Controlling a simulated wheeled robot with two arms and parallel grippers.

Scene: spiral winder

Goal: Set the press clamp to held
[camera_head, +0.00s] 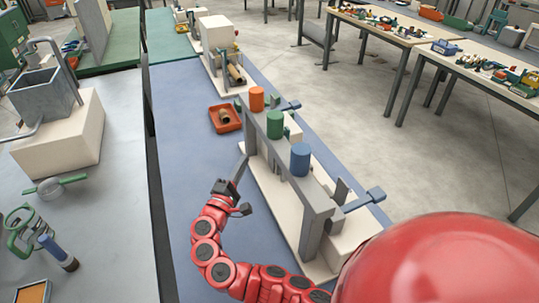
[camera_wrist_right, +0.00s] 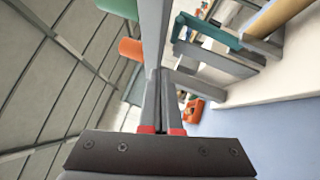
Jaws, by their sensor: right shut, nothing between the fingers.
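A winder stand with a long grey beam (camera_head: 290,172) carries an orange cylinder (camera_head: 257,99), a green cylinder (camera_head: 275,124) and a blue cylinder (camera_head: 300,158). Levers with blue-grey ends stick out on its right side: one at the near end (camera_head: 376,194) and one farther back (camera_head: 291,104). I cannot tell which part is the press clamp. My right gripper (camera_head: 243,158) is shut and empty at the left side of the beam. In the wrist view its fingers (camera_wrist_right: 166,75) point along the beam (camera_wrist_right: 154,35), close to a teal bar (camera_wrist_right: 208,32). Contact is unclear.
An orange tray (camera_head: 225,118) with brown rolls lies on the blue bench, left of the stand's far end. A white machine (camera_head: 215,35) stands farther back. A grey table (camera_head: 90,240) with tools is at the left. The blue bench left of my right arm is clear.

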